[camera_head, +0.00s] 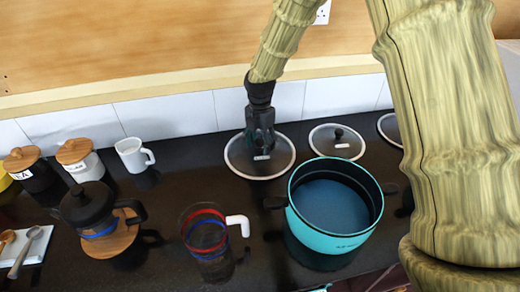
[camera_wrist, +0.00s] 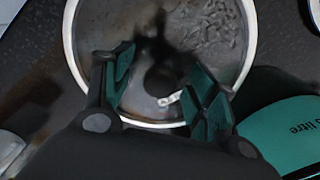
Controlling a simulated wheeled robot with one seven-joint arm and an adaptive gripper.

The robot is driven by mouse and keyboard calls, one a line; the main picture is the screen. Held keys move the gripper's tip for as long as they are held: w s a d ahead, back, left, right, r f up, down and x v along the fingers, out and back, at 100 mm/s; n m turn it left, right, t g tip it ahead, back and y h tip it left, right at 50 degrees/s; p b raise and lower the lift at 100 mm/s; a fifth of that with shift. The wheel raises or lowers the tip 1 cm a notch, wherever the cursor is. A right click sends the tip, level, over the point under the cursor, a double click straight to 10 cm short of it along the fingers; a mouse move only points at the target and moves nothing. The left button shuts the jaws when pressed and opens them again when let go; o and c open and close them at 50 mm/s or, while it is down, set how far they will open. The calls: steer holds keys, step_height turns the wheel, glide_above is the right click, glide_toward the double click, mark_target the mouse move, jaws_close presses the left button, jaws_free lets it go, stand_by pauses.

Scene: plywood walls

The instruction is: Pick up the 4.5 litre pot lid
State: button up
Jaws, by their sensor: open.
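A round glass lid with a pale rim (camera_head: 283,170) lies on the dark counter by the back wall, behind the teal pot. My gripper (camera_head: 262,147) points down over this lid and hides part of it. In the wrist view the lid (camera_wrist: 225,30) fills the upper middle. Its dark knob (camera_wrist: 160,80) shows between the two green-padded fingers of my gripper (camera_wrist: 160,76), which are open and apart from each other. I cannot tell whether the fingertips touch the lid. No size marking is readable on it.
The teal pot (camera_head: 330,243) stands open just in front and right. A smaller lid (camera_head: 337,141) and a partly hidden lid (camera_head: 390,128) lie to the right. A white mug (camera_head: 132,155), French press (camera_head: 84,205) and glass jug (camera_head: 205,235) stand left.

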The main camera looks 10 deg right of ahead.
steer(key=shift+f, duration=0.2)
jaws_close()
stand_by(0.3)
